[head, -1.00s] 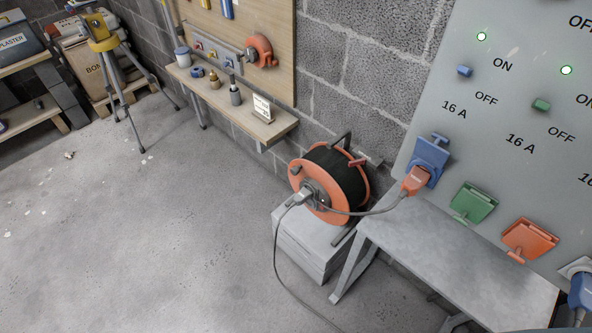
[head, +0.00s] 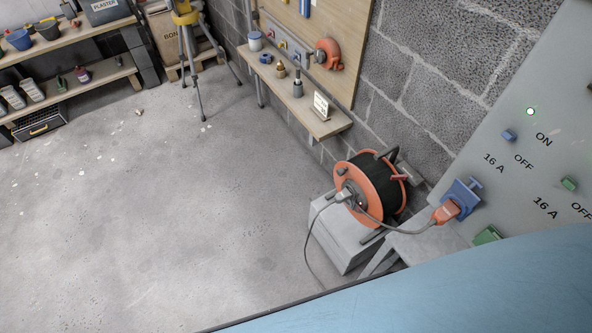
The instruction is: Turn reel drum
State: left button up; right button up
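The reel drum (head: 383,187) is black with cable wound on it, between orange flanges (head: 345,210). It stands on a pale grey block (head: 336,240) against the block wall. A grey plug (head: 343,196) sits at the hub in the front flange, and its cable drops to the floor. Another grey cable runs from the reel to an orange plug (head: 446,212) at the blue socket (head: 463,197) on the panel. Neither of my grippers shows in the head view.
The grey socket panel (head: 525,170) stands at the right, with a grey bench (head: 420,247) below it. A shelf (head: 315,125) with small bottles and a sign runs along the wall. A yellow tripod (head: 190,60) stands behind. The floor (head: 190,210) at centre left is clear.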

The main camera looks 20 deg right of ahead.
aim_at(343, 171)
jog(key=u, duration=0.25)
jog(key=i, duration=3.65)
jog(key=z, duration=4.55)
